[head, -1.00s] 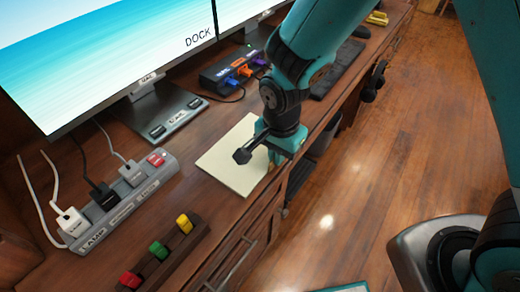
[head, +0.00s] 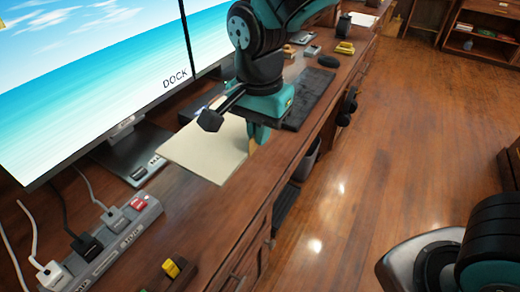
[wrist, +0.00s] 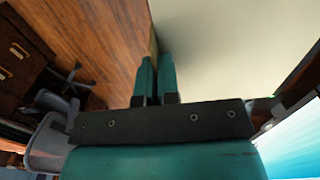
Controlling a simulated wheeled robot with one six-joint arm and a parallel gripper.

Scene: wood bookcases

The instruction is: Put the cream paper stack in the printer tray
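The cream paper stack (head: 207,148) is a flat, pale block in the head view, raised off the desk near the foot of the monitor. My gripper (head: 258,134) is shut on its right edge. In the wrist view the stack (wrist: 235,50) fills the upper right, and its edge runs between the two teal fingers of my gripper (wrist: 157,62). The fingers hide part of that edge. I cannot pick out the printer tray in either view.
The wooden desk (head: 190,215) carries a large monitor (head: 90,75), a grey power strip (head: 115,235) with plugs, and a black keyboard (head: 308,98). A dark mouse (head: 328,61) and a yellow item (head: 345,47) lie farther along. Wooden floor (head: 400,130) is open at right.

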